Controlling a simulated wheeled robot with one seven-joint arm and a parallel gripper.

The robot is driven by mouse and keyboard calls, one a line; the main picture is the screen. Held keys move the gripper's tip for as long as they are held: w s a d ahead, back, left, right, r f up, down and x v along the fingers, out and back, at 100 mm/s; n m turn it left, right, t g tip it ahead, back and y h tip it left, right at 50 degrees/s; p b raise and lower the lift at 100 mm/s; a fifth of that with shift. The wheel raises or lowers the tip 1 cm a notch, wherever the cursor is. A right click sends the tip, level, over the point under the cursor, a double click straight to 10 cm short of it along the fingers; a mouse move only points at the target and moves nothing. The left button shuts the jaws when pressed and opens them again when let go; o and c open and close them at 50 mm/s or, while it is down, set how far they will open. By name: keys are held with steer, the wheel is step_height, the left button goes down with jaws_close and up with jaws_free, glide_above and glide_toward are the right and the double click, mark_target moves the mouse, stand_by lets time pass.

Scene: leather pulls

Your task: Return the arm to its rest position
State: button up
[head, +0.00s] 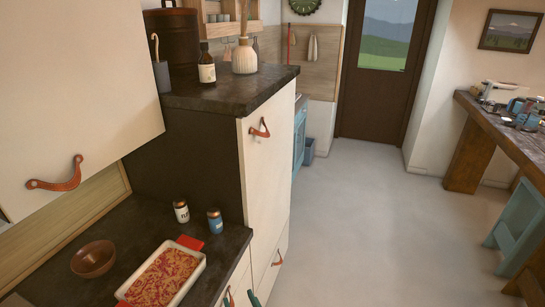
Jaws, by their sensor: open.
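My gripper (242,298) shows only at the bottom edge of the head view, as two small dark teal fingertips set apart. It is open, and nothing shows between the tips. The rest of my arm is out of the picture. The fingertips are in front of the cream drawer front below the dark counter, close to a reddish leather pull (228,294). Whether they touch it I cannot tell.
A white baking dish (197,273), brown bowl (93,259) and two small jars (181,211) (215,221) stand on the dark counter (140,228). A tall cream cabinet (262,190) rises beyond. The floor (375,240) to the right is clear up to the wooden table (475,150) and blue stool (515,225).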

steer(key=s+d+f+m+t+h, duration=0.1)
steer(key=s+d+f+m+h, duration=0.1)
steer(key=s+d+f, duration=0.35)
steer(key=s+d+f+m+h, duration=0.1)
steer(key=s+d+f+h, duration=0.15)
steer(key=s, duration=0.65)
steer(key=s+r+m+t, duration=0.1)
steer(key=s+r, duration=0.2)
steer(key=s, duration=1.5)
steer(key=shift+d+t+h, duration=0.2)
steer(key=shift+t+h, duration=0.2)
steer(key=shift+h, duration=0.05)
steer(key=shift+s+r, duration=0.1)
steer(key=c, duration=0.3)
